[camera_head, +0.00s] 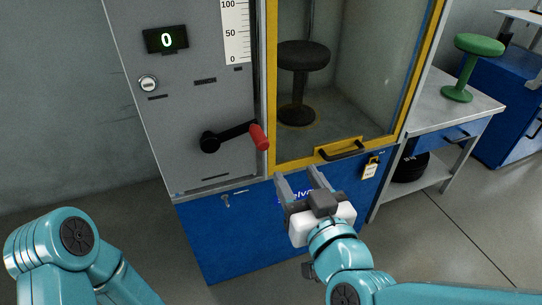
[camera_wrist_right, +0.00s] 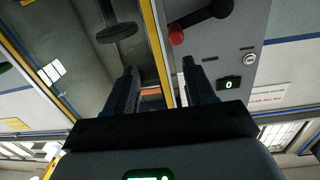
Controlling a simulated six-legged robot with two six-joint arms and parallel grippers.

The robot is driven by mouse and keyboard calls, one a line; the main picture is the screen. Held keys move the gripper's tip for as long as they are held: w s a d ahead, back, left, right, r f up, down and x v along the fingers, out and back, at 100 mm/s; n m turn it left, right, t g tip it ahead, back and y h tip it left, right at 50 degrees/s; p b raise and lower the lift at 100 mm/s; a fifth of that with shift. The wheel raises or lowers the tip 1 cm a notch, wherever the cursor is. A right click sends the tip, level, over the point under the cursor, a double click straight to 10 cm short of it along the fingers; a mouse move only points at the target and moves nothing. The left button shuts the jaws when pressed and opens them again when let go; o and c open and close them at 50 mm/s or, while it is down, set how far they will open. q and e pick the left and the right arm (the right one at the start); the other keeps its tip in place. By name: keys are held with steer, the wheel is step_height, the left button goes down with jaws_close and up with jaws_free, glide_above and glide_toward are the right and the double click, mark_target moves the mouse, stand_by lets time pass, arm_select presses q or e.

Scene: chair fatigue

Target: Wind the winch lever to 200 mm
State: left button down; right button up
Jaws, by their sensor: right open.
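The winch lever (camera_head: 232,135) is a black crank on the grey panel, with its hub at the left and a red handle (camera_head: 259,136) at its right end. In the right wrist view the red handle (camera_wrist_right: 176,35) shows at the top, beyond the fingers. The display (camera_head: 166,40) reads 0. A white scale (camera_head: 236,32) with marks 50 and 100 is beside it. My right gripper (camera_head: 299,174) is open and empty, below and right of the red handle and apart from it. Only links of my left arm show; its gripper is out of view.
A yellow-framed glass door (camera_head: 342,151) with a black handle is right of the panel, with a black stool (camera_head: 301,56) behind it. A bench (camera_head: 455,105) with a green stool (camera_head: 468,66) is at the right.

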steer(key=a, duration=0.1)
steer(key=y+p, duration=0.1)
steer(key=p, duration=0.9)
glide_toward(257, 134)
steer(key=shift+n, duration=0.3)
steer(key=x, duration=0.7)
steer(key=f+x, duration=0.1)
steer(key=x, duration=0.3)
steer(key=shift+w+d+f+b, duration=0.1)
steer(key=shift+w+d+b, duration=0.15)
steer(key=shift+b, duration=0.15)
arm_select(q)
step_height(257, 134, up, 8)
steer(key=s, duration=0.1)
steer(key=shift+s+d+f, duration=0.2)
steer(key=shift+d, duration=0.1)
arm_select(e)
steer(key=shift+c, duration=0.3)
steer(key=shift+a, duration=0.1)
jaws_close()
